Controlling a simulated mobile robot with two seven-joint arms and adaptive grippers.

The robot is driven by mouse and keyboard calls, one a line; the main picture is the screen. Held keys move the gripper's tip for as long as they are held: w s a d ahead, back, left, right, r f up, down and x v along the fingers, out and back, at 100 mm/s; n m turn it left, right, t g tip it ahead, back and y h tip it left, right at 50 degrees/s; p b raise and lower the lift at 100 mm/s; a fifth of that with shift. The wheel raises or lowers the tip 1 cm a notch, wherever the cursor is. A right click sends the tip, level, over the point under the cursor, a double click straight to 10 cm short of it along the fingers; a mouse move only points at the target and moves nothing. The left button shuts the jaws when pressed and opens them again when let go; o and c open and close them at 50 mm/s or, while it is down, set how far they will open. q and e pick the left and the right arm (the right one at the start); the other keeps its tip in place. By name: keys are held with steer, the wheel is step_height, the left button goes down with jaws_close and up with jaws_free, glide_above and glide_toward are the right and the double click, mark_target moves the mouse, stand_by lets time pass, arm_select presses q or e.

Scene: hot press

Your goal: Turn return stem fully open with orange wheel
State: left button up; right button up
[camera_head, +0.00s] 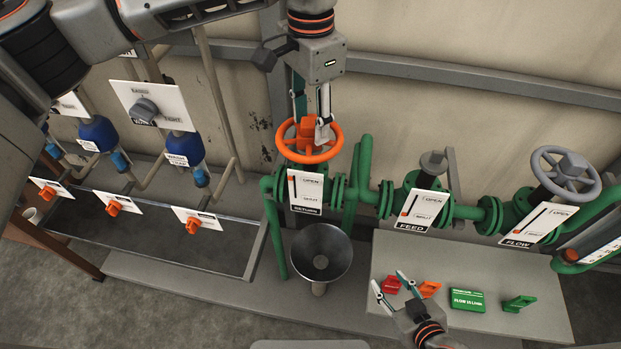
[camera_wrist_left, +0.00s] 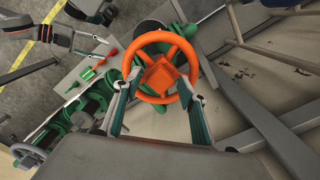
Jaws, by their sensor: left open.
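The orange wheel (camera_head: 309,140) sits on top of the green return valve, above the plate marked RETURN (camera_head: 306,191) with OPEN and SHUT on it. My left gripper (camera_head: 311,118) comes down from above and is at the wheel. In the left wrist view the wheel (camera_wrist_left: 160,67) lies ahead between the two spread fingers, with an orange square hub at its middle. One finger is at each side of the rim; I cannot tell whether they touch it. My right gripper (camera_head: 391,286) is open and empty above the grey bench at lower right.
The feed valve plate (camera_head: 423,211) and the flow valve's grey wheel (camera_head: 566,173) stand to the right. Red, orange and green tags (camera_head: 467,300) lie on the bench. A metal funnel (camera_head: 321,253) is below the return valve. A grey trough (camera_head: 150,240) is at left.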

arm_select(q)
step_height(320, 180, up, 8)
steer(key=p, duration=0.3)
arm_select(e)
steer(key=r, duration=0.2)
steer(key=w+r, duration=0.1)
steer(key=r, duration=0.1)
steer(key=shift+r, duration=0.35)
arm_select(q)
steer(key=shift+s, duration=0.1)
arm_select(e)
steer(key=shift+s, duration=0.1)
